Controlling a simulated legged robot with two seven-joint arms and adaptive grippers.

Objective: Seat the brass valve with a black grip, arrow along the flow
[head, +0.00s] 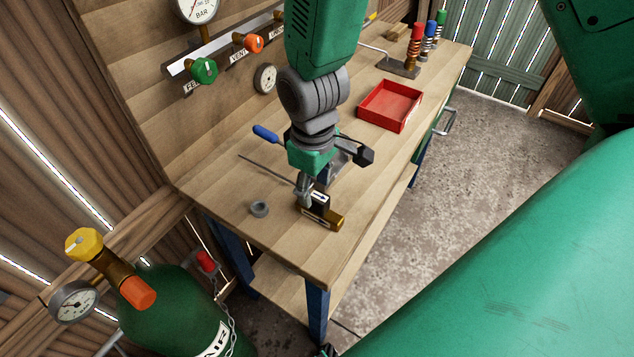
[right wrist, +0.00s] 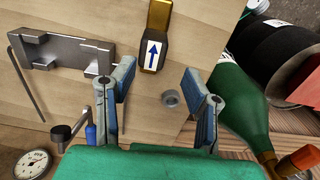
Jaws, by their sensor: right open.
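The brass valve (head: 334,219) lies on the workbench near its front corner. Its black grip carries a white label with a blue arrow. In the right wrist view the valve (right wrist: 153,55) shows at top centre, brass end up, arrow pointing up towards the brass. My right gripper (head: 312,190) is just above the valve in the head view. In the right wrist view my right gripper (right wrist: 160,78) is open, its fingers wide apart and empty, with the valve between and beyond their tips. My left gripper is not in view.
A grey ring (head: 259,208) lies left of the valve. A grey metal bracket (right wrist: 65,55) and a thin rod lie nearby. A red tray (head: 390,106) stands farther back. A panel with valve knobs (head: 203,70) and gauges backs the bench. A green cylinder (head: 175,310) stands at front left.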

